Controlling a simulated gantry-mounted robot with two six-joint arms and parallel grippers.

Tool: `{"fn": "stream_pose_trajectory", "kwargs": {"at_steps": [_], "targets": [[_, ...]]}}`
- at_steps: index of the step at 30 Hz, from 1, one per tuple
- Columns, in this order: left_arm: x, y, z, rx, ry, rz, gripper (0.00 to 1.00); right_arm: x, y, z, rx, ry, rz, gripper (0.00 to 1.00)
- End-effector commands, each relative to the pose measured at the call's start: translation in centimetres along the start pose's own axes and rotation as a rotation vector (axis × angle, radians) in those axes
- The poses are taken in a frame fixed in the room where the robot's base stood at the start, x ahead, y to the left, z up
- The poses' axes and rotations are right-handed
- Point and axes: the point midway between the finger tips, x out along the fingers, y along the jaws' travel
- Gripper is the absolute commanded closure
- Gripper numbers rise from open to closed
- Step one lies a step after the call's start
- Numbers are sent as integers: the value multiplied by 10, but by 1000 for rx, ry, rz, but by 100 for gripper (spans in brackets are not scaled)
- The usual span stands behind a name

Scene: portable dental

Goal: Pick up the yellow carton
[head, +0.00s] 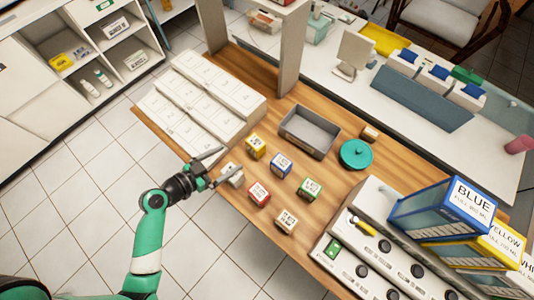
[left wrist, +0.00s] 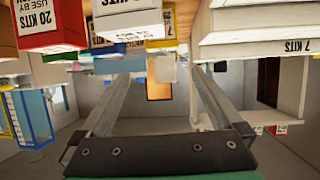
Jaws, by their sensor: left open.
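The yellow carton (head: 255,146) stands on the wooden counter in the head view, left of the grey tray and near the white boxes. My left gripper (head: 226,162) is open, its fingers just left of the yellow carton and apart from it. A small white carton (head: 232,175) sits right by the fingers; I cannot tell whether they touch it. In the left wrist view, my left gripper (left wrist: 160,85) has its fingers spread with nothing between them. My right gripper is not in view.
A blue carton (head: 281,165), red carton (head: 259,194), green carton (head: 309,188) and brown carton (head: 286,221) stand close by. The grey tray (head: 309,149) and a teal round lid (head: 356,154) lie beyond. White boxes (head: 205,95) line the counter's far left.

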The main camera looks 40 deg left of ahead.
Motion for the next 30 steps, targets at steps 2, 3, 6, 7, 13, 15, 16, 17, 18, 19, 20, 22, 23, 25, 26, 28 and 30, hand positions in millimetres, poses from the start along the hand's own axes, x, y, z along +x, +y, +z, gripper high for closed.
{"fn": "stream_pose_trajectory", "kwargs": {"at_steps": [2, 3, 6, 7, 13, 15, 16, 17, 18, 19, 20, 22, 23, 25, 26, 28, 30], "targets": [[1, -5, 6, -4, 1, -12, 0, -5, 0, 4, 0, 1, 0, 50], [0, -5, 5, -4, 1, -14, 0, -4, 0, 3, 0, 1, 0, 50], [4, -5, 3, -3, 1, -11, 0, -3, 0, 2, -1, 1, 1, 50], [7, -5, 3, -2, 1, -10, 0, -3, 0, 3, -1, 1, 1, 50], [46, -4, 3, 1, 2, -8, 0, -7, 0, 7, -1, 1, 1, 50], [56, -5, 4, -1, 1, -9, 0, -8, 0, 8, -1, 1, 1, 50], [60, -5, 3, -1, 2, -10, 0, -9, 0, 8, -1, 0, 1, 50], [62, -5, 3, -1, 2, -11, 0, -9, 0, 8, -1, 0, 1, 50], [64, -6, 3, -1, 2, -11, 0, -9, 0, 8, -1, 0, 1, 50], [65, -6, 3, -2, 1, -12, 0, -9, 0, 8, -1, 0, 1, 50], [65, -6, 3, -2, 1, -12, 0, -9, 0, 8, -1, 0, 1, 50], [67, -6, 3, -2, 2, -12, 0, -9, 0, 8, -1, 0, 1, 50], [69, -6, 4, -1, 2, -11, 0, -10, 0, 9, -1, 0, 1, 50], [79, -5, 5, 0, 3, -10, 0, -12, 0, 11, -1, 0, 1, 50], [84, -5, 7, -1, 2, -9, 0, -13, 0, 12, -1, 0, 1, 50], [98, -4, 8, 0, 2, -9, 0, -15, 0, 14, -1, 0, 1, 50], [108, -5, 8, -1, 2, -11, 0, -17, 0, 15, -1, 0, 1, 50]]}}
